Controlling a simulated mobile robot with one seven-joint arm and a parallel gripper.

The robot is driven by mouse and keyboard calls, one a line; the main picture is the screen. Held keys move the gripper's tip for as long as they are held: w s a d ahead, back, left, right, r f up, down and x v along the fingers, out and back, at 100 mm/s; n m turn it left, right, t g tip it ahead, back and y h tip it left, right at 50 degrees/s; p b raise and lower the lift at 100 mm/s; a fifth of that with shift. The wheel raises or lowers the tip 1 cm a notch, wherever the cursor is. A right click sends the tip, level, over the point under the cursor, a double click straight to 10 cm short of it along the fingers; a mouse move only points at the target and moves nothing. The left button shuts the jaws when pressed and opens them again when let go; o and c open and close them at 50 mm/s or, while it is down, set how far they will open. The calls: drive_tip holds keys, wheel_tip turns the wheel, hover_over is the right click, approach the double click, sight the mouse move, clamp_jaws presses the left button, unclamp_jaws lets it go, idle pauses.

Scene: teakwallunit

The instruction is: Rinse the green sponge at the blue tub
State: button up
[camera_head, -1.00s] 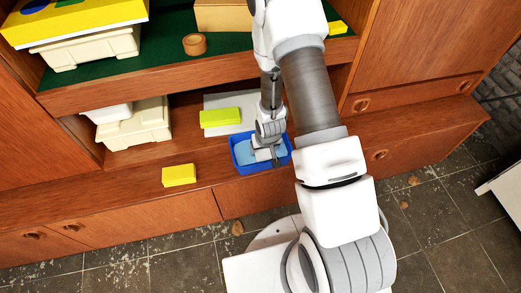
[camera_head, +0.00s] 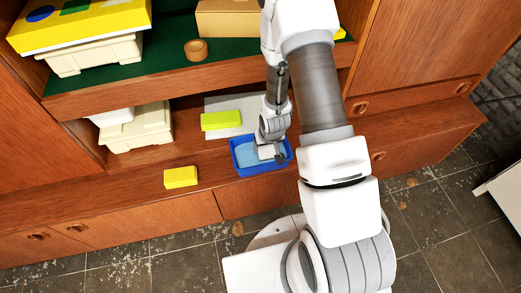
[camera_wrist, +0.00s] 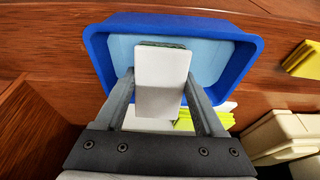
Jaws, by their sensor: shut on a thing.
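The blue tub (camera_head: 264,171) stands on the low wooden ledge and holds light blue water (camera_head: 246,156). In the wrist view the tub (camera_wrist: 251,60) lies beyond my fingers. My gripper (camera_wrist: 158,84) is shut on a pale block with a dark green layer along its far edge, which I take for the green sponge (camera_wrist: 160,78). In the head view my gripper (camera_head: 268,150) is over the tub's opening, inside its rim outline. I cannot tell whether the sponge touches the water; its lower part is hard to make out there.
A yellow-green block (camera_head: 220,120) lies on a white board (camera_head: 250,104) behind the tub. A yellow block (camera_head: 181,178) lies on the ledge to the left. Cream bins (camera_head: 140,130) stand at the back left. A green-lined shelf (camera_head: 160,60) overhangs the ledge.

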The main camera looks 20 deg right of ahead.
drive_tip(key=shift+r+p, duration=1.45)
drive_tip(key=shift+r, duration=1.05)
